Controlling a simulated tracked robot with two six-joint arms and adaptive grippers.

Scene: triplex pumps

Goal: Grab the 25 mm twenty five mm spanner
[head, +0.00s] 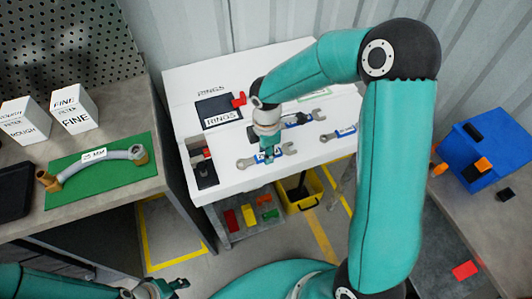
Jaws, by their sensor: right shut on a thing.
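Three grey spanners with blue middles lie on the white table (225,180). The front one (286,149) is under my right gripper (268,158), which is shut on its blue middle. A second spanner (301,119) lies behind it, and a third spanner (341,134) lies to the right, partly hidden by my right arm. The size markings are too small to read, so I cannot tell which is the 25 mm one. My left gripper (178,286) is low at the bottom left, away from the table; its jaw opening is unclear.
A black RINGS mat (217,112) and a red part (239,99) lie behind the spanners. A grey bench (160,125) at left bears filter boxes (74,108) and a hose on a green mat (120,180). A yellow bin (303,191) stands below. A blue box (480,150) is at right.

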